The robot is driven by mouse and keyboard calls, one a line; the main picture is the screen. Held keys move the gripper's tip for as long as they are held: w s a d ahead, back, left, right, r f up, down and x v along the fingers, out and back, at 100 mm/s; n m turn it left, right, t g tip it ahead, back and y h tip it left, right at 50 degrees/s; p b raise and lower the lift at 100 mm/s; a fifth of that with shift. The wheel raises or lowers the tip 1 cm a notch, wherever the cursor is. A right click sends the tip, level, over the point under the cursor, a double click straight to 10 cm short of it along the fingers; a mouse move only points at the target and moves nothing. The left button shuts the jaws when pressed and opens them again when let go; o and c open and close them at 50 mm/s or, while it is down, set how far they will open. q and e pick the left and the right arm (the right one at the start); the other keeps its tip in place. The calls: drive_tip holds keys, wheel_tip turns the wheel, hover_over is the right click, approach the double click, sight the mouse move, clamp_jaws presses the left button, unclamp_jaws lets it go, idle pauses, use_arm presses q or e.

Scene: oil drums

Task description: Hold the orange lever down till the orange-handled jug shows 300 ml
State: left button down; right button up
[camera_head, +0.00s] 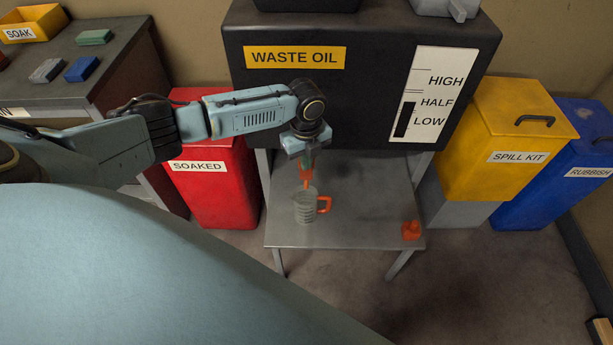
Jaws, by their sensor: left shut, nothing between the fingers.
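The clear jug (306,210) with an orange handle stands upright on the grey metal stand (350,237), below the waste oil tank (360,75). Its marks are too small to read, and I cannot tell its oil level. The orange lever (306,173) is at the tank's lower front, just above the jug and partly hidden by my gripper. My left gripper (307,158) is shut and points down at the lever from above. It appears to touch the lever, but I cannot be sure. My right gripper is not in view.
A red SOAKED bin (213,185) is on the left; a yellow SPILL KIT bin (500,145) and a blue RUBBISH bin (560,185) are on the right. A workbench (95,50) is at the upper left.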

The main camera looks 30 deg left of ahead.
sight(305, 173)
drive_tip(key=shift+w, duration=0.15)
use_arm(q)
drive_tip(key=shift+f+b, duration=0.8)
drive_tip(key=shift+f, duration=0.65)
drive_tip(key=shift+a+f+b, duration=0.3)
drive_tip(key=shift+f+b, duration=0.2)
drive_tip(key=shift+f, duration=0.4)
drive_tip(key=shift+a, duration=0.1)
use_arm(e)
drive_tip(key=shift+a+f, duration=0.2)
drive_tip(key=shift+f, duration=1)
use_arm(q)
drive_tip(key=shift+s+a+f, duration=0.1)
drive_tip(key=shift+a+f, duration=0.05)
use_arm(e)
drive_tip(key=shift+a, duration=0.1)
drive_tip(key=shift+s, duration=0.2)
use_arm(q)
drive_tip(key=shift+s+d, duration=0.1)
drive_tip(key=shift+d, duration=0.35)
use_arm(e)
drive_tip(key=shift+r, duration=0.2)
use_arm(q)
drive_tip(key=shift+w+a+r, duration=0.15)
drive_tip(key=shift+w+r, duration=0.05)
idle(2.9)
